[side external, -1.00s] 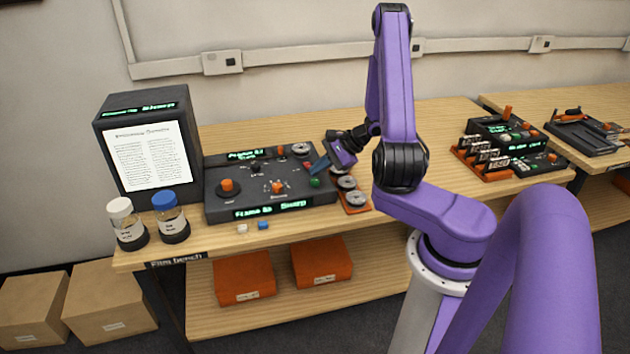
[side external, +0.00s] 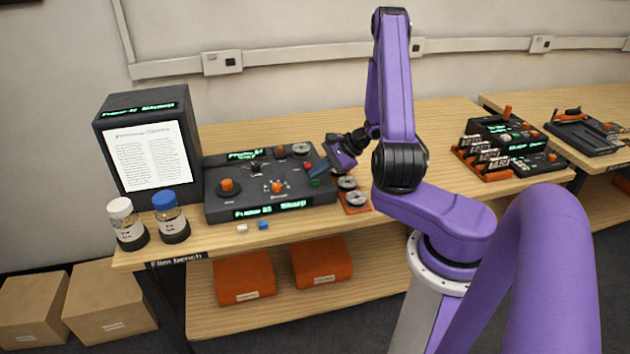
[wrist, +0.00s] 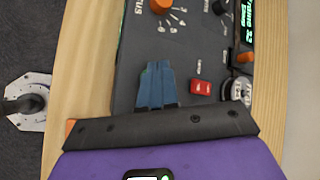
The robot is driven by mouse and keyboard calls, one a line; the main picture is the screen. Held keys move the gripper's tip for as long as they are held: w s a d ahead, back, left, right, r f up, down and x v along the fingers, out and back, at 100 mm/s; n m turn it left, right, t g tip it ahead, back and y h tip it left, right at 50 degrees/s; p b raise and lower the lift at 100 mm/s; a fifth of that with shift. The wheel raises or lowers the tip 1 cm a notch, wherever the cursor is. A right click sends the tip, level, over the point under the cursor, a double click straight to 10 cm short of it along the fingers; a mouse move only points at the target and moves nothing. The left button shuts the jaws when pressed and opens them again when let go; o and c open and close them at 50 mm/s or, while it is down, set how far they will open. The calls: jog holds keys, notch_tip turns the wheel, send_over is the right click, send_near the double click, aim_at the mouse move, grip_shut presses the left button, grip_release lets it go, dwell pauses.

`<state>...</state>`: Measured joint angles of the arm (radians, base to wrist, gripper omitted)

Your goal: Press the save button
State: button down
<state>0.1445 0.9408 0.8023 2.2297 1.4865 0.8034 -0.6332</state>
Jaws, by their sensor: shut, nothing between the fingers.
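The dark control console (side external: 215,208) lies on the wooden bench with lit green displays, orange knobs and small buttons. A green button (side external: 315,182) is near its right end, and a red button (wrist: 201,87) shows in the wrist view. The button labels are too small to read, so I cannot tell which is save. My gripper (side external: 316,168) is shut and empty, its blue fingers pointing down over the console's right part, close to the green button. Contact cannot be told.
A dark viewer box (side external: 145,150) with a lit page stands left of the console. Two capped jars (side external: 127,229) stand in front of it. Metal reels (side external: 347,183) sit just right of the console. The bench behind is clear.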

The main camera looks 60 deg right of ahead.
aim_at(318, 181)
jog(key=shift+f, duration=0.45)
dwell(0.6)
jog(key=shift+r, duration=0.9)
jog(key=shift+r, duration=0.1)
jog(key=shift+r, duration=2.4)
jog(key=shift+a, duration=0.1)
